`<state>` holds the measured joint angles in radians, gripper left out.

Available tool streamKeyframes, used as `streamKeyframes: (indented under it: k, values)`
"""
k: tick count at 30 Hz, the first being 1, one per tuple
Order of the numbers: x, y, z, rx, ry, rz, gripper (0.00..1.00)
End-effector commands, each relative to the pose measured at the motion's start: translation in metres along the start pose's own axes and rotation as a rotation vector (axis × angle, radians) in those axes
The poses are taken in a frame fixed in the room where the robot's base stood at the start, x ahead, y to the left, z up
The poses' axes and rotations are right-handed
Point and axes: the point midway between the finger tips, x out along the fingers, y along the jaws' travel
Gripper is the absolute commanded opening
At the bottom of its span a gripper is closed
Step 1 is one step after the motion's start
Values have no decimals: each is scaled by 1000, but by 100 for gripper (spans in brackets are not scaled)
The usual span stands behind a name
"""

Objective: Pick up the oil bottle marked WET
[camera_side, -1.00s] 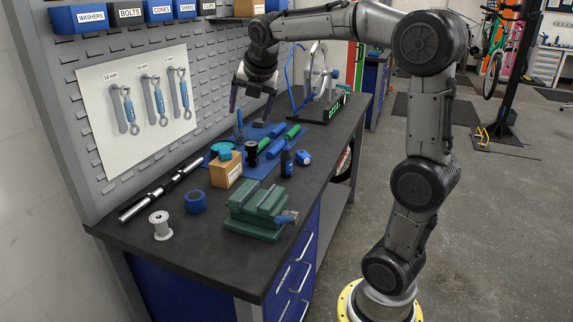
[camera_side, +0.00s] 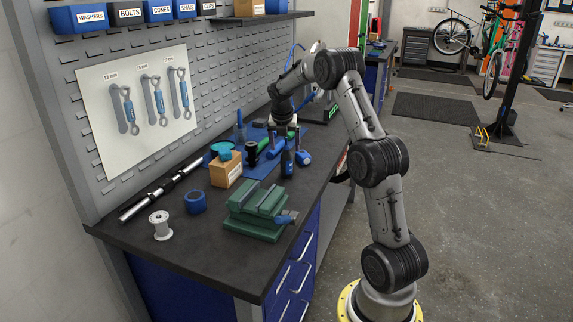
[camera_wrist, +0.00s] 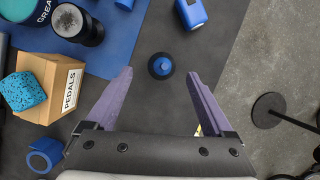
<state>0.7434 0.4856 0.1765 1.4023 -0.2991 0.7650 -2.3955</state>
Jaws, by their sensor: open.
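My gripper (camera_wrist: 159,74) is open and points down, its two purple fingers spread. Another slim blue bottle (camera_side: 240,127) stands farther back on the bench.
A blue boxy item (camera_wrist: 191,13) stands close by the bottle. A PEDALS box (camera_wrist: 53,86), a black cylinder (camera_wrist: 77,24), a grease tub (camera_wrist: 22,8) and a blue tape roll (camera_wrist: 45,154) are to the left. A green vise (camera_side: 258,209) stands in front.

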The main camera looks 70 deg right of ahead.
Motion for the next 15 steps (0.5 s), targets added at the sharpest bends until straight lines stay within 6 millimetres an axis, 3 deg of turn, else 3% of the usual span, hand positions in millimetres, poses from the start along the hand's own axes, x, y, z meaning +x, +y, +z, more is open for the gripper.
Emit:
streamKeyframes:
  k: [8,15]
  values:
    - [21,-1,-1,1,0,-1,87]
    - [54,-3,-5,1,0,0,87]
